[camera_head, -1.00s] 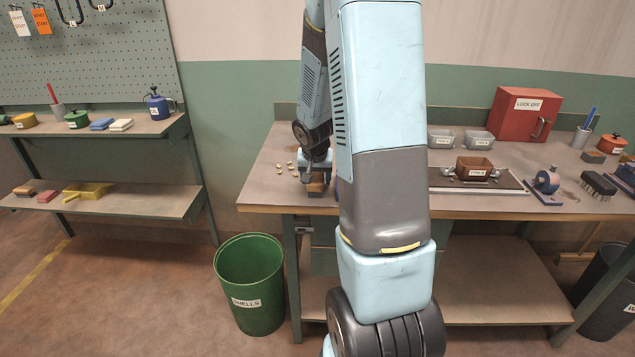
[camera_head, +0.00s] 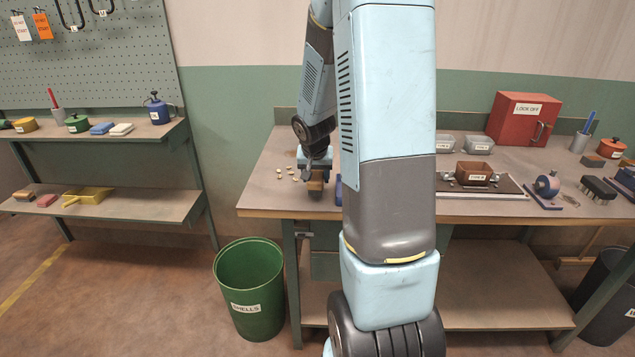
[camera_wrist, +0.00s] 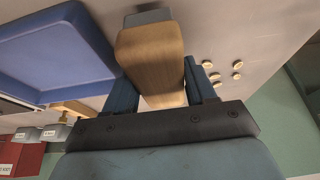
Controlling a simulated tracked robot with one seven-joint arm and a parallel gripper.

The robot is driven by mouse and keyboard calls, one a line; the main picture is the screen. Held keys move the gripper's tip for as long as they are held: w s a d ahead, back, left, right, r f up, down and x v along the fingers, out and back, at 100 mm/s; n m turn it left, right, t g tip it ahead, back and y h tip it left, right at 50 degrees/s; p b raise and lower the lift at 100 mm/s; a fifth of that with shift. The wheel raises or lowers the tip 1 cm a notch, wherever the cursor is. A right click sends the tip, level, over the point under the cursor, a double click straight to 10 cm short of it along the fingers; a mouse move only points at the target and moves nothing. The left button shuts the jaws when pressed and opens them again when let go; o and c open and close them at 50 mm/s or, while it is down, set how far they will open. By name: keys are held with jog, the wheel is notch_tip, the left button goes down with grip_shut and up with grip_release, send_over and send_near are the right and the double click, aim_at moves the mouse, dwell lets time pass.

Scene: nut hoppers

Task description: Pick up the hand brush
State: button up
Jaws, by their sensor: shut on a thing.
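The hand brush, a pale wooden block (camera_wrist: 152,60) with a grey end, stands out between my gripper's fingers in the wrist view. My gripper (camera_wrist: 160,92) is shut on its wooden part, one blue finger on each side. In the head view my gripper (camera_head: 315,172) is at the left end of the workbench, with the brush's brown wood (camera_head: 315,185) showing under it. I cannot tell whether the brush touches the bench top.
Several small nuts (camera_wrist: 237,70) lie loose beside the brush. A blue tray (camera_wrist: 60,50) is close on its other side. A green tub (camera_head: 250,290) stands on the floor.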

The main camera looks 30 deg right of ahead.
jog(key=s+r, duration=1.1)
jog(key=s, duration=0.3)
jog(key=shift+a+r, duration=0.15)
jog(key=shift+a, duration=0.05)
